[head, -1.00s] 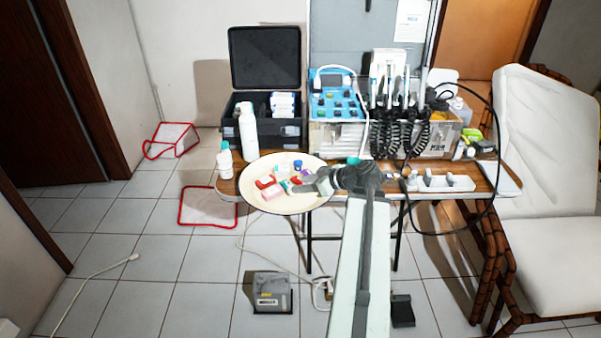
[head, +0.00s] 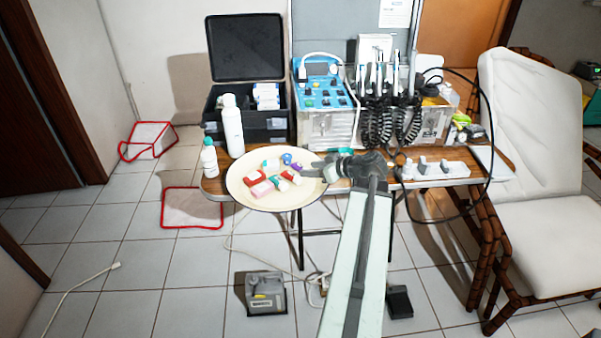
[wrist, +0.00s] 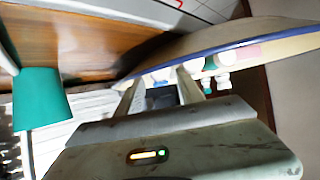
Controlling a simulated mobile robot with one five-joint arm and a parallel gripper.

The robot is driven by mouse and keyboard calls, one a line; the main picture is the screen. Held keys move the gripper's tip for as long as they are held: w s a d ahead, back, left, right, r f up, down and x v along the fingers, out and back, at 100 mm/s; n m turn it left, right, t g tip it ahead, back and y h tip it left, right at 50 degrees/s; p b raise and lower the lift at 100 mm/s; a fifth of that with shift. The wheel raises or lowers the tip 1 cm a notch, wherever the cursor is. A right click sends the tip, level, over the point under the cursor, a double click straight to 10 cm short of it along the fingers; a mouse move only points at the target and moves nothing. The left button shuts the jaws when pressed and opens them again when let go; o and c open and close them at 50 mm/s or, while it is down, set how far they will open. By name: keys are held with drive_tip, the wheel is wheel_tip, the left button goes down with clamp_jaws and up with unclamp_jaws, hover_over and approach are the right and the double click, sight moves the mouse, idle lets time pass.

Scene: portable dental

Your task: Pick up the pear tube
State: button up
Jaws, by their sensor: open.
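Several small tubes and caps lie on a round cream plate (head: 243,199) on the table: pink (head: 262,188), red (head: 290,177), teal (head: 270,164), blue (head: 287,158) and purple pieces. I cannot tell which one is the pear tube. My gripper (head: 313,170) is at the plate's right edge, to the right of the tubes. In the wrist view my gripper (wrist: 157,86) has its fingers apart with nothing held between them. Beyond the fingertips are the plate's blue rim (wrist: 225,47) and blurred white, teal and red pieces.
A white bottle (head: 232,130) and a smaller teal-capped bottle (head: 210,158) stand left of the plate. A black case (head: 246,118), a blue dental unit (head: 325,92) and coiled hoses stand behind it. In the wrist view a teal cap (wrist: 40,98) is close at left.

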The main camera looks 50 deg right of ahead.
sight(306, 168)
drive_tip(key=b+x, duration=0.1)
drive_tip(key=x, duration=0.2)
drive_tip(key=shift+f, duration=0.2)
drive_tip(key=shift+r, duration=0.1)
clamp_jaws()
drive_tip(key=shift+a+r, duration=0.1)
